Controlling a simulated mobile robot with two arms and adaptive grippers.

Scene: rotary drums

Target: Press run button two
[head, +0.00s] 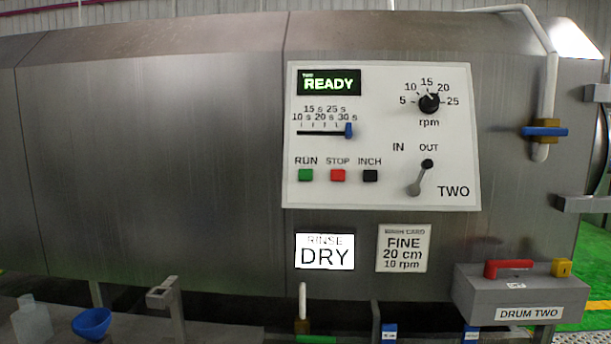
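The white control panel marked TWO (380,195) is on the front of the grey metal drum housing (160,150). The green RUN button (305,175) is at the panel's lower left. The red STOP button (337,175) and the black INCH button (370,175) sit to its right in the same row. The display (329,83) reads READY. Neither of my grippers shows in the head view, and nothing covers the buttons.
The panel also has an rpm knob (429,103), a time slider (348,130) near 30 s and a lever (421,178) up towards OUT. Below are a RINSE/DRY sign (325,262), a FINE card (403,262) and a DRUM TWO box with a red handle (508,268).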

